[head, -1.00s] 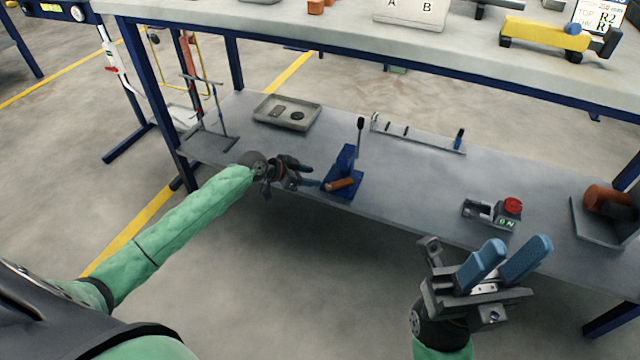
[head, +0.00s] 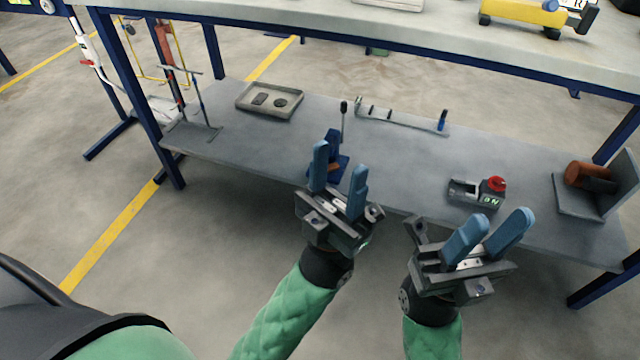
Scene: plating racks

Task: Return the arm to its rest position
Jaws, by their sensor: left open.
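My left gripper (head: 340,172) is in the middle of the head view, pointing up, its two blue fingers apart with nothing between them. It is in front of the lower shelf's near edge and partly covers a blue toggle-clamp fixture (head: 341,166) on that shelf. My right gripper (head: 496,232) is to its right, fingers up and apart, with no object between them. The two grippers are close side by side, apart.
The lower grey shelf (head: 250,160) holds a tray (head: 270,101), a rail with pegs (head: 400,118), a red-button switch box (head: 485,192) and a bracket with a brown cylinder (head: 590,180). The worktop edge (head: 400,45) runs above. The floor before the shelf is clear.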

